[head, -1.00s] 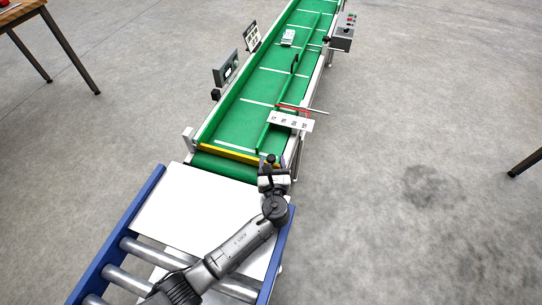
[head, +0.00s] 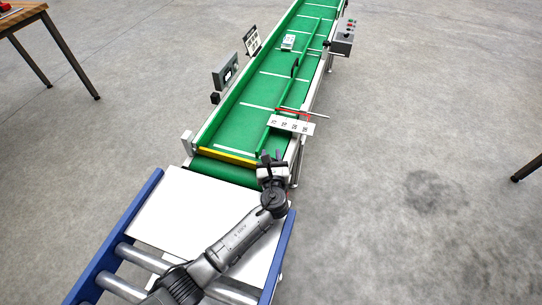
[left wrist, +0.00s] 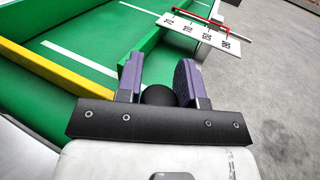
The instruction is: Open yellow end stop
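The yellow end stop (head: 228,156) is a yellow bar lying across the near end of the green belt; it also shows at the left of the left wrist view (left wrist: 45,66). My left gripper (head: 271,157) is at the bar's right end, by the conveyor's side. In the left wrist view a round black knob (left wrist: 158,95) shows between my two purple-padded fingers (left wrist: 160,75). The fingers stand apart on either side of it; a firm grip is not visible. The knob's lower part is hidden by the gripper body. My right gripper is not in view.
A white plate (head: 180,212) lies on the blue-framed roller table (head: 112,240) in front. A white label strip (head: 291,124) and red bar (head: 290,111) stick out at the belt's right. A control box (head: 342,40) stands farther back right. A wooden table (head: 22,20) is far left.

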